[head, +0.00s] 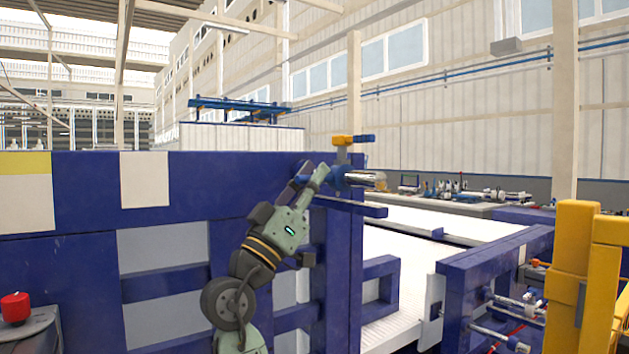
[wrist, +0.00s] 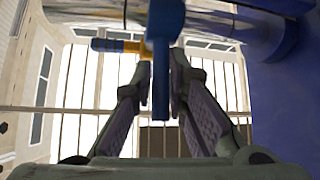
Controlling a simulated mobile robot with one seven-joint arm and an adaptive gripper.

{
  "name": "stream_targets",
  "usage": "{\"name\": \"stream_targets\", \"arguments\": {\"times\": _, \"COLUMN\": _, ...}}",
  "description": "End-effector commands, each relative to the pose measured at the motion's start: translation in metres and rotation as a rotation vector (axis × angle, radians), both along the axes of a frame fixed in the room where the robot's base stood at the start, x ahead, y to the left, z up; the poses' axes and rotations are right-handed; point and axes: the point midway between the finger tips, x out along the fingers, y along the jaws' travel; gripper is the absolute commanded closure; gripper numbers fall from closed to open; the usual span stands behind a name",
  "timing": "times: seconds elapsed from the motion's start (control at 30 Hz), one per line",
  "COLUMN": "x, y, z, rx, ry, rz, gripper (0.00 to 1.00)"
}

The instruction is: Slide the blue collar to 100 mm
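The blue collar (head: 342,178) sits around a shiny metal pipe (head: 368,180) that sticks out to the right from the blue frame's corner in the head view. In the wrist view a blue tab of the collar (wrist: 160,60) hangs down between the two fingers. My gripper (wrist: 161,68) has its fingertips close against both sides of this tab and looks shut on it. In the head view my gripper (head: 322,175) reaches the collar from the lower left. The gripper hides part of the collar, and no scale marks can be read.
A blue frame wall (head: 230,190) stands left of and behind my arm. A yellow-orange clamp with a blue handle (head: 350,140) is just above the pipe. A blue ledge (head: 350,206) lies just below. A yellow post (head: 570,280) stands at the right. Space right of the pipe's end looks free.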

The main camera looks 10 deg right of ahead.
Motion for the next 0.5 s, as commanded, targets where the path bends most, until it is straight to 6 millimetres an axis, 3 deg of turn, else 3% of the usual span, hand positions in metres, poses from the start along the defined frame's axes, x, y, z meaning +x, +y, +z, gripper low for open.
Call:
{"name": "stream_targets", "arguments": {"times": 0.23, "x": -0.0001, "y": -0.0002, "z": -0.0001, "rx": 0.0, "ry": -0.001, "rz": 0.001, "gripper": 0.68}}
{"name": "stream_targets", "arguments": {"times": 0.5, "x": -0.0002, "y": 0.0002, "z": -0.0004, "rx": 0.001, "ry": 0.0, "rz": 0.002, "gripper": 0.68}}
